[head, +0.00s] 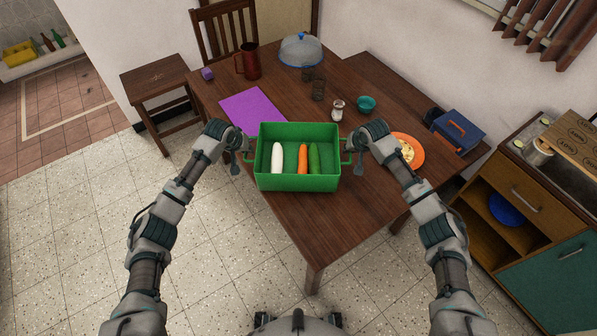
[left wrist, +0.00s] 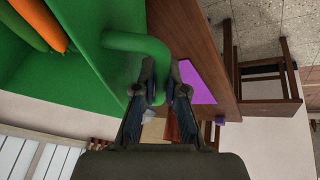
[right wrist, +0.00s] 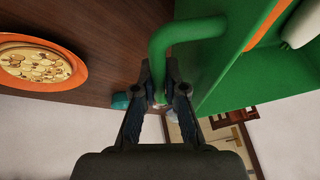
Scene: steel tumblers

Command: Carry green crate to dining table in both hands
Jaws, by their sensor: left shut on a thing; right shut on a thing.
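The green crate (head: 298,183) is in the middle of the head view, over the near part of the brown dining table (head: 290,215). I cannot tell whether its base touches the table. It holds a white radish-like vegetable (head: 277,160), a carrot (head: 303,158) and a cucumber (head: 314,158). My left gripper (head: 238,158) is shut on the crate's left handle (left wrist: 140,42), seen close in the left wrist view. My right gripper (head: 352,154) is shut on the right handle (right wrist: 185,32), seen close in the right wrist view. The crate looks level.
A purple mat (head: 254,110), red jug (head: 248,62), domed cover (head: 300,50), dark glasses (head: 318,90), shaker (head: 338,110) and teal bowl (head: 366,104) stand beyond the crate. An orange plate (head: 408,150) lies right of it. A stool (head: 158,85) stands at left.

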